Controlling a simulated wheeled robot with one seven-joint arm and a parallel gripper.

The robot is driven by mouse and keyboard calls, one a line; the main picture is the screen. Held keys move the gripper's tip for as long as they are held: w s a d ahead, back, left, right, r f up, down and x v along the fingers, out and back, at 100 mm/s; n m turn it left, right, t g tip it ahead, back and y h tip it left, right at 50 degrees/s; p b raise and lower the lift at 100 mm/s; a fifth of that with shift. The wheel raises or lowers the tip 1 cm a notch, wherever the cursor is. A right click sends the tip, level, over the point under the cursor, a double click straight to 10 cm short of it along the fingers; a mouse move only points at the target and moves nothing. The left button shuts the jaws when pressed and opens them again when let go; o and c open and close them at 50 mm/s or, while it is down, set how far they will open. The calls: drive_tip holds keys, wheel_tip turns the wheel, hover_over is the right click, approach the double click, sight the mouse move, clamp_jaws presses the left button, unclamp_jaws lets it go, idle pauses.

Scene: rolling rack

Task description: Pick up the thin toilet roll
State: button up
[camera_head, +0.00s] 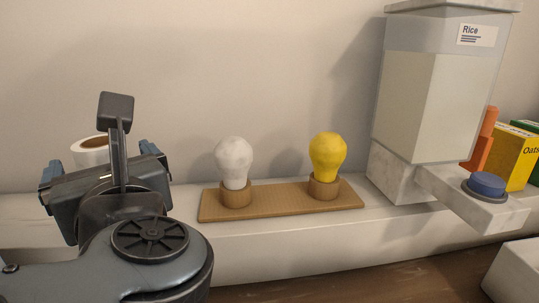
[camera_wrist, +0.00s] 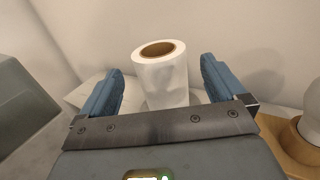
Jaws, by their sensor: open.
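The thin toilet roll (camera_wrist: 166,82) is white with a brown cardboard core and stands upright on the shelf in the wrist view. In the head view the roll (camera_head: 91,152) shows only in part, as my gripper hides most of it. My gripper (camera_wrist: 160,85) is open. Its two blue fingers stand to the left and right of the roll, with a gap on each side, and the roll appears between or just beyond them. My gripper (camera_head: 98,157) is at the left of the head view. Whether the fingertips reach past the roll cannot be told.
A wooden board (camera_head: 279,200) holds a white bulb (camera_head: 234,160) and a yellow bulb (camera_head: 327,155) right of my gripper. A rice dispenser (camera_head: 436,90) and an oats box (camera_head: 515,157) stand further right. The wall (camera_head: 250,60) is close behind the roll.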

drive_tip(key=x, duration=0.5)
drive_tip(key=shift+d, duration=0.1)
drive_tip(key=c, duration=1)
wheel_tip(320, 180, up, 10)
drive_tip(key=shift+r+p, duration=0.1)
drive_tip(key=shift+p, duration=0.35)
drive_tip(key=shift+c, duration=0.2)
